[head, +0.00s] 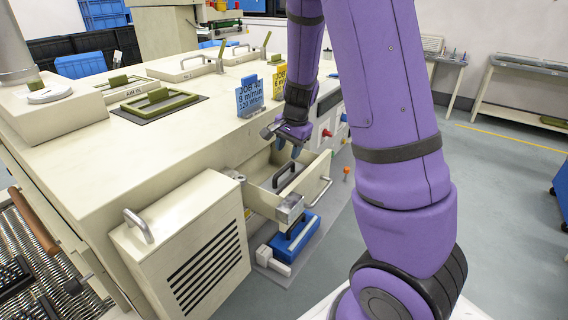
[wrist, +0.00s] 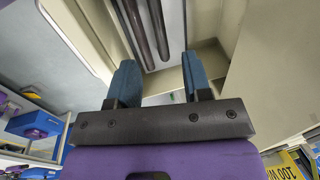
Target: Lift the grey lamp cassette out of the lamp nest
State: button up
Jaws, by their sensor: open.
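A pulled-out cream drawer (head: 262,202) on the side of the machine appears to be the lamp nest. Inside it lies a grey piece with a dark bar handle (head: 285,178), seemingly the lamp cassette. In the wrist view the dark handle (wrist: 152,28) shows as two long bars on a light grey surface at top centre, beyond the fingertips. My gripper (head: 289,147) is over the drawer's far part, above and slightly right of the handle. Its blue fingers (wrist: 160,78) are apart with nothing between them. The cassette's lower part is hidden by the drawer walls.
A slatted cream box (head: 205,255) stands left of the drawer. A blue block with a white part (head: 294,238) sits low below the drawer. A blue job card (head: 250,96) and a yellow one (head: 279,82) stand on the machine top near my arm. Open floor lies right.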

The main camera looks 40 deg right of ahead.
aim_at(284, 168)
jog(key=f, duration=0.3)
jog(key=w+f, duration=0.1)
jog(key=f, duration=0.4)
jog(key=shift+w+a+f, duration=0.25)
jog(key=shift+w+f, duration=0.1)
jog(key=shift+c, duration=0.4)
grip_shut()
jog(key=shift+r, duration=0.1)
notch_tip(284, 168, up, 11)
dwell(1.8)
dwell(0.3)
notch_tip(284, 168, up, 4)
jog(key=shift+f, duration=0.1)
dwell(0.5)
